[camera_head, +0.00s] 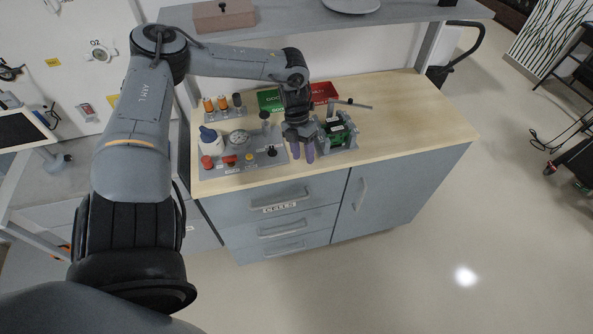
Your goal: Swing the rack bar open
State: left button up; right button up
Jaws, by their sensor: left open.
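A small grey rack (349,145) with a green block (338,133) in it stands on the wooden counter, right of the control panel. A thin dark bar (352,103) with a knob on it sticks out to the right above and behind the green block; how it joins the rack is hidden or too small to tell. My left gripper (303,153) points down just left of the rack, its purple-tipped fingers apart with nothing seen between them. I cannot tell whether it touches the rack. My right gripper is out of view.
A grey control panel (262,160) with knobs and a gauge lies left of the gripper. A green tray (269,99) and a red tray (322,92) sit behind. A shelf (300,22) hangs above; the counter's right side (420,125) is clear.

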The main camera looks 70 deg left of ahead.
pick_arm(q)
jog(key=shift+n+h, duration=0.4)
jog(key=shift+s+d+f+p, duration=0.2)
jog(key=shift+s+d+f, duration=0.55)
jog(key=shift+f, duration=0.25)
jog(key=shift+s+d+f+p, duration=0.15)
jog(key=shift+s+d+f, duration=0.5)
jog(key=shift+f, duration=0.3)
jog(key=shift+w, duration=0.1)
